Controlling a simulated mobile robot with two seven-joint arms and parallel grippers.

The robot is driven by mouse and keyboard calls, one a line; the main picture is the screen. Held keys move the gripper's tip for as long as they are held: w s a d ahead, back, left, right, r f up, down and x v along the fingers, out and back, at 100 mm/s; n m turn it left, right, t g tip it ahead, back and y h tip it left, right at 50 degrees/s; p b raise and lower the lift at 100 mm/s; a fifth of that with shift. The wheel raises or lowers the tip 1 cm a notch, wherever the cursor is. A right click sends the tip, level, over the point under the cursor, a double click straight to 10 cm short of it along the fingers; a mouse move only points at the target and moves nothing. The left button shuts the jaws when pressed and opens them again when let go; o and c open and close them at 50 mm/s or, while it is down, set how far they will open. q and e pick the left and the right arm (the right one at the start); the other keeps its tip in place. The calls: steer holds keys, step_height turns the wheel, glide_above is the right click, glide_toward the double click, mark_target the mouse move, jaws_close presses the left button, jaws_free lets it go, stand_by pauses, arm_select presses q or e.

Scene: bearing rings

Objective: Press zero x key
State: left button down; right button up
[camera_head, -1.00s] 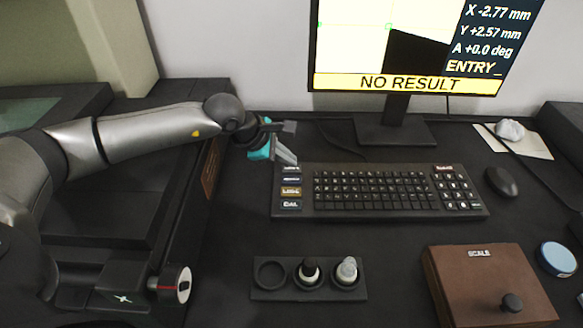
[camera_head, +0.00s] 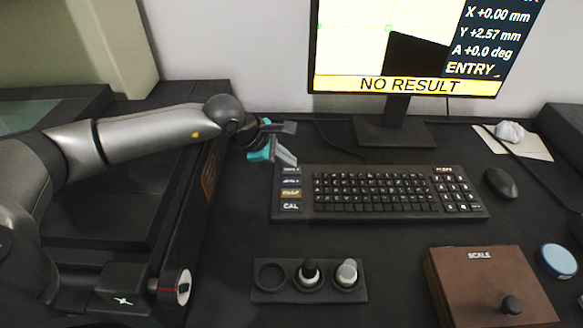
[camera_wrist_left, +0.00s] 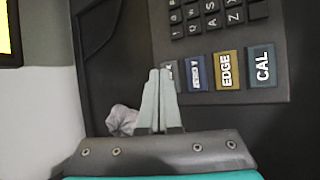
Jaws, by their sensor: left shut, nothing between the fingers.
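The black keyboard (camera_head: 375,192) lies on the table below the monitor. Its left column holds several larger labelled keys; the lowest reads CAL (camera_head: 290,206) and the one above it, yellowish, reads EDGE (camera_wrist_left: 227,69). A blue key (camera_wrist_left: 197,73) sits beside EDGE, and the top key is partly hidden by my fingers. My left gripper (camera_head: 290,160) is shut and empty, its fingertips (camera_wrist_left: 158,72) at the top key of that column; I cannot tell whether they touch it. The monitor (camera_head: 405,45) reads X +0.00 mm, Y +2.57 mm, A +0.0 deg, ENTRY and NO RESULT.
A black holder (camera_head: 308,281) with two small pegged pieces and one empty place stands in front of the keyboard. A brown SCALE box (camera_head: 490,285), a mouse (camera_head: 501,183) and a blue round tin (camera_head: 556,260) are at right. A crumpled cloth (camera_head: 510,132) lies behind.

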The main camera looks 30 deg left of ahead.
mark_target(288, 170)
arm_select(q)
steer(key=shift+r, duration=0.35)
steer(key=shift+r+p, duration=1.9)
steer(key=shift+r, duration=0.7)
steer(key=shift+f, duration=0.1)
